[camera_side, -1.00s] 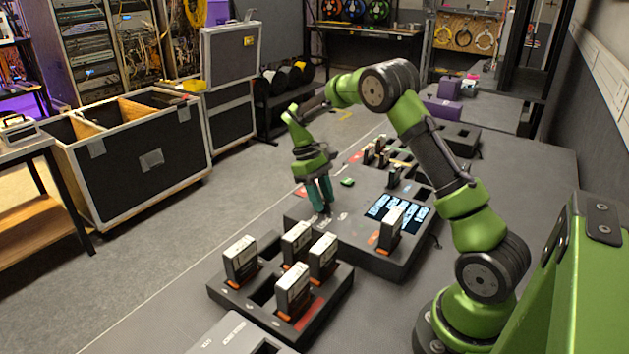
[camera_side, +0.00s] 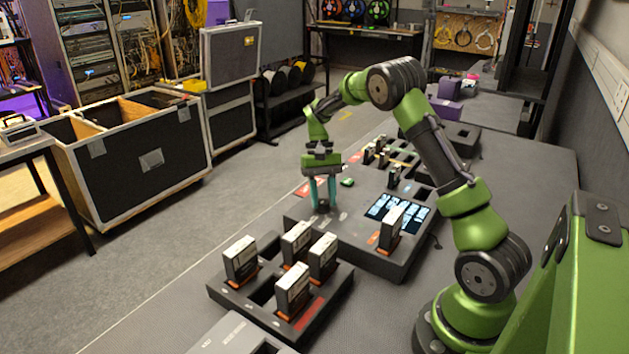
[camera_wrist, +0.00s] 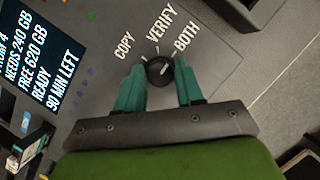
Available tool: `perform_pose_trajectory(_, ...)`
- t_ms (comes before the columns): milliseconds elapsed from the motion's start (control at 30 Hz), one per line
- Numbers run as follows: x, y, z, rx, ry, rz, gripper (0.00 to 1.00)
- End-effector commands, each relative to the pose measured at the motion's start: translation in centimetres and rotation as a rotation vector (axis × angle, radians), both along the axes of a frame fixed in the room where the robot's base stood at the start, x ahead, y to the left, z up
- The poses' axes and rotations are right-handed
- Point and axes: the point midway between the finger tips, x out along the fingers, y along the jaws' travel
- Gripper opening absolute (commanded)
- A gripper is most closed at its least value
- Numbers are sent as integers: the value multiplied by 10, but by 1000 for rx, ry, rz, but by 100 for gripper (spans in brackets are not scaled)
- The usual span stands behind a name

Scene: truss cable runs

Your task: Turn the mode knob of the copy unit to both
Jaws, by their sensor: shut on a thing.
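The copy unit (camera_side: 345,245) is a dark grey box with a lit screen (camera_side: 398,211), on the table in the side view. In the wrist view, its round black mode knob (camera_wrist: 158,72) has a white mark near its middle. The labels COPY, VERIFY and BOTH (camera_wrist: 186,37) fan out beyond it. The mark appears to slant toward the BOTH side, but it is too small to be sure. My gripper (camera_side: 323,208) points down at the unit's left part, its teal fingers shut on the knob, one on each side. In the side view the fingers mostly hide the knob.
A dark tray (camera_side: 235,295) with several upright cartridges stands in front of the unit. An upright cartridge (camera_side: 391,228) sits in the unit, right of my gripper. More slotted cartridges (camera_side: 376,152) stand farther back.

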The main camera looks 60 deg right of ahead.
Motion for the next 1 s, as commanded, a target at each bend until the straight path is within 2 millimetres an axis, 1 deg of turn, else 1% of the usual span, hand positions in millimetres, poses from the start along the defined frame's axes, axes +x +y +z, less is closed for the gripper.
perform_pose_trajectory(533, 1, 0, 0, -1, -2, -24, 6)
perform_pose_trajectory(567, 1, 0, 0, -1, -2, -24, 40)
perform_pose_trajectory(700, 0, 0, 0, 0, -1, -24, 61)
perform_pose_trajectory(1000, 0, -1, 1, -1, -1, -23, 61)
